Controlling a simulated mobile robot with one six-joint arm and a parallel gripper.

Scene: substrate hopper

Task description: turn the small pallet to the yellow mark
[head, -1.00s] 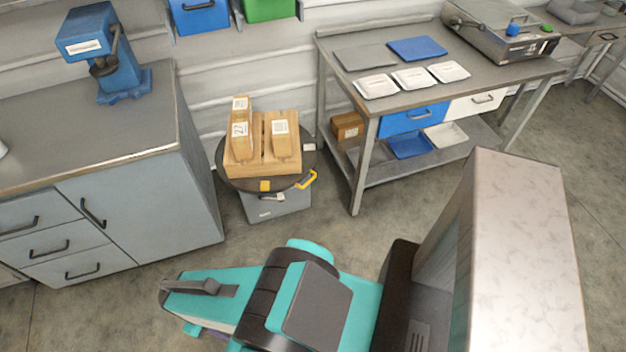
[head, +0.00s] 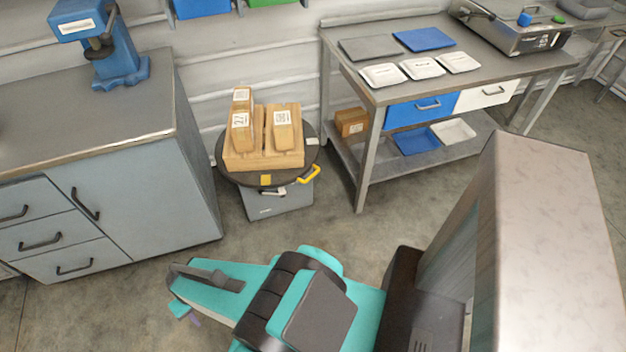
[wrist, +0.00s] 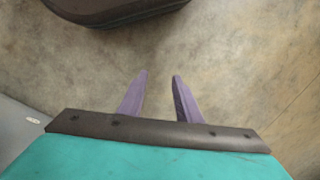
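The small wooden pallet (head: 262,160) lies on a round dark turntable (head: 232,176) on a grey base (head: 275,205), between the cabinet and the bench. Several wooden blocks with white labels (head: 284,131) stand on the pallet. A yellow mark (head: 265,180) is on the turntable's front rim, and a yellow handle (head: 311,175) sticks out at its front right. A pale tag (head: 313,141) is on the right rim. My gripper (wrist: 158,78) shows two purple fingers apart with bare floor between them. In the head view the gripper is mostly hidden by my arm, well in front of the turntable.
A grey cabinet (head: 140,185) with a blue press (head: 97,40) stands at left. A metal bench (head: 350,85) with trays, drawers and a lower shelf stands at right. A cardboard box (head: 351,122) sits on that shelf. Floor (head: 240,245) before the turntable is clear.

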